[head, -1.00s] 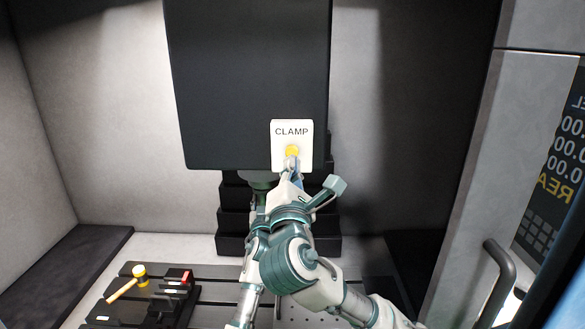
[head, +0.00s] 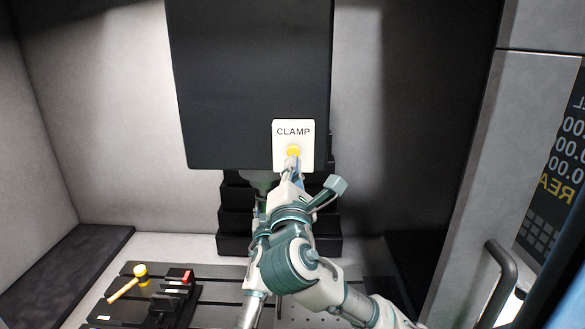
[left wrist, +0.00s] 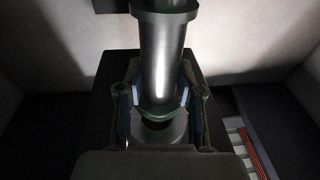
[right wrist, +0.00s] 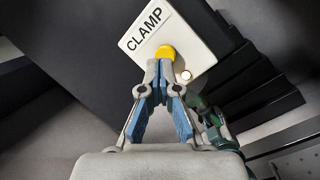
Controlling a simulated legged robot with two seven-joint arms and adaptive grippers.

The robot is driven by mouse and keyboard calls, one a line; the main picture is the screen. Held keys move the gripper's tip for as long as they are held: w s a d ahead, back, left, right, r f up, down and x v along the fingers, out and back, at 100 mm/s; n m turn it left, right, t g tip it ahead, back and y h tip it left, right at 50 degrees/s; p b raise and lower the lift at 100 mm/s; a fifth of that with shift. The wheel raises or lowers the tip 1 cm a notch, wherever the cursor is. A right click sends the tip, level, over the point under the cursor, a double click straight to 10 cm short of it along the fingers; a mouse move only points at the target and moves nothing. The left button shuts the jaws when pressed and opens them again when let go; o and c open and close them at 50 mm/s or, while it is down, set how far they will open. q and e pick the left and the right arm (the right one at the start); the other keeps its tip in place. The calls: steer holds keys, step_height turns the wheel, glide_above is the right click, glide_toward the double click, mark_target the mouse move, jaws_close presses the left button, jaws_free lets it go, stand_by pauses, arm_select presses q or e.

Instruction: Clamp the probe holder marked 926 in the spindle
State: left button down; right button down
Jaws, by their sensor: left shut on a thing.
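In the left wrist view, my left gripper (left wrist: 160,108) is shut on the probe holder (left wrist: 162,65), a grey metal cylinder with a green ring low down. The holder stands upright, its top against the dark spindle nose (left wrist: 165,5); how far it sits inside I cannot tell. The number 926 is not visible. In the head view, my left gripper is mostly hidden behind my right arm, below the spindle (head: 262,182). My right gripper (right wrist: 160,68) is shut and empty, its fingertips at the yellow button (right wrist: 166,53) on the white CLAMP plate (head: 293,133).
The large black head (head: 250,80) carries the CLAMP plate. A mallet (head: 140,272) and a dark holder block (head: 165,305) lie on the slotted table at lower left. A door handle (head: 503,280) and a control screen (head: 562,170) are at the right.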

mark_target(265, 195)
arm_select(q)
steer(key=shift+d+r, duration=0.1)
steer(key=shift+r, duration=2.1)
stand_by(2.4)
arm_select(e)
steer(key=shift+w, duration=0.1)
steer(key=shift+f+x, duration=0.25)
steer(key=shift+x, duration=0.9)
